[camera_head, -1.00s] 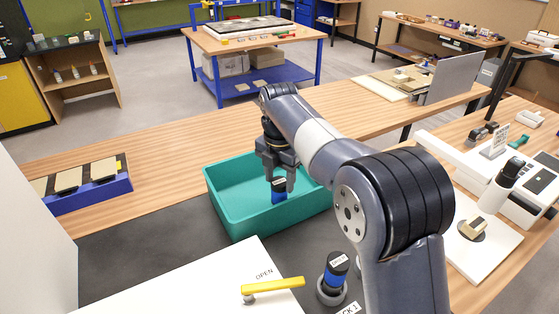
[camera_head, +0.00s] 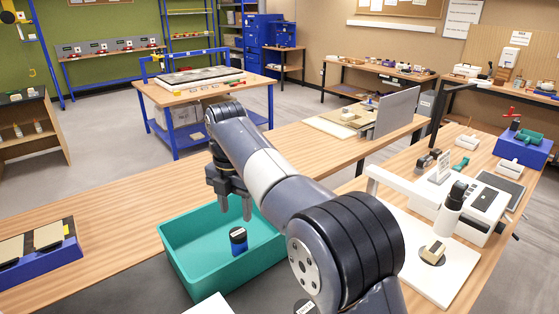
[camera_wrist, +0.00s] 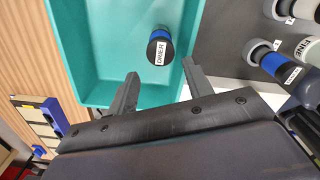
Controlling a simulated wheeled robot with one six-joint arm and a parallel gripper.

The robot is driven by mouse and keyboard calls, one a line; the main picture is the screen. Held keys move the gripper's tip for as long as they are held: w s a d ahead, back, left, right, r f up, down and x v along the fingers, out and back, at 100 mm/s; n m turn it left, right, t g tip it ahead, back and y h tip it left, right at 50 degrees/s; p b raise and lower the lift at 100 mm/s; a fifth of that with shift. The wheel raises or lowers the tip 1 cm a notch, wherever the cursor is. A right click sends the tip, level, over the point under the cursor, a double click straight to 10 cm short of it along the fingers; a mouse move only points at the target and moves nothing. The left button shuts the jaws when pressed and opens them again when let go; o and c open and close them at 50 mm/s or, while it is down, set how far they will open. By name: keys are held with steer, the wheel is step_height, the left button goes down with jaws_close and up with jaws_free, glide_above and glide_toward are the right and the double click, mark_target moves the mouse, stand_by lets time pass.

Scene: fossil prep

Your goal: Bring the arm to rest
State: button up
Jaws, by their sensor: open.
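My gripper (camera_head: 236,204) is open and empty above the teal tub (camera_head: 172,247). A dark bottle with a blue band (camera_head: 238,241) is inside the tub, below my gripper and apart from it. In the wrist view the bottle (camera_wrist: 160,44) carries a white label reading "DRIER", and it lies beyond the spread fingers of my gripper (camera_wrist: 157,92). The teal tub (camera_wrist: 108,70) also shows there. My arm stretches over the table toward the tub.
A blue tray with flat pieces (camera_head: 40,255) stands at the left of the wooden table. A white microscope-like stand (camera_head: 440,225) is at the right. More bottles (camera_wrist: 280,62) stand on the dark surface beside the tub. A grey upright panel (camera_head: 397,112) stands farther back.

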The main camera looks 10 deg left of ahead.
mark_target(238, 233)
step_height(238, 233, down, 11)
steer(key=shift+p, duration=0.4)
steer(key=shift+r+b, duration=0.35)
steer(key=shift+r, duration=1)
